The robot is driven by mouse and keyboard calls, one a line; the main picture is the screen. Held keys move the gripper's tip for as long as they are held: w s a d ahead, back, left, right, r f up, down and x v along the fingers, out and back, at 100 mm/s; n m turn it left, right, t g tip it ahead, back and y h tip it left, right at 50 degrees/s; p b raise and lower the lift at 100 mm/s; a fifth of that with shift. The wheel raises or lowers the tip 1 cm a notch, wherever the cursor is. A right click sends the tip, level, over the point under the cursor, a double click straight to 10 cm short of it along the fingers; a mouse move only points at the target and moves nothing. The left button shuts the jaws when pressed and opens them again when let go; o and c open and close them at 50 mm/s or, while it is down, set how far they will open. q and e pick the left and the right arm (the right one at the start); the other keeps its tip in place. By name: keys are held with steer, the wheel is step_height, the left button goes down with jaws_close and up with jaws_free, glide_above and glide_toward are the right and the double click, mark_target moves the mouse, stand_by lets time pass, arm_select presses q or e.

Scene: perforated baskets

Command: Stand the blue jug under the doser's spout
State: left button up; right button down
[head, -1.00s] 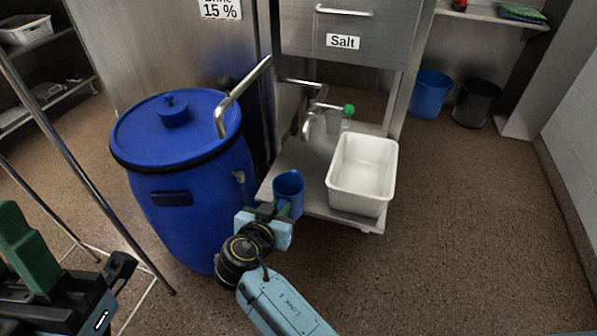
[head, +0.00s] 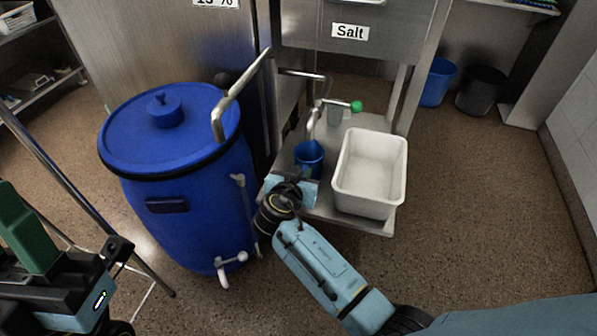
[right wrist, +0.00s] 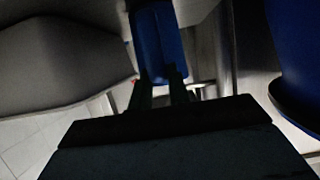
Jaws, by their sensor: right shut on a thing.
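The blue jug (head: 309,155) is upright at the front left of the steel shelf under the Salt hopper. My right gripper (head: 302,178) is shut on it from the near side. The right wrist view shows the jug (right wrist: 160,42) between the two fingers (right wrist: 160,92). The doser's curved spout (head: 311,127), with a green knob (head: 356,106) on its tap, is just behind and above the jug. I cannot tell whether the jug touches the shelf. My left gripper (head: 70,285) is at the lower left, its jaws unclear.
A white bin (head: 345,190) stands on the shelf right beside the jug. A big blue drum (head: 180,215) with a white tap is on the left, and a bent steel pipe (head: 232,92) overhangs it.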

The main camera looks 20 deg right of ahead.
stand_by(0.3)
steer(key=c, duration=1.3)
jaws_free()
steer(key=shift+f, duration=0.1)
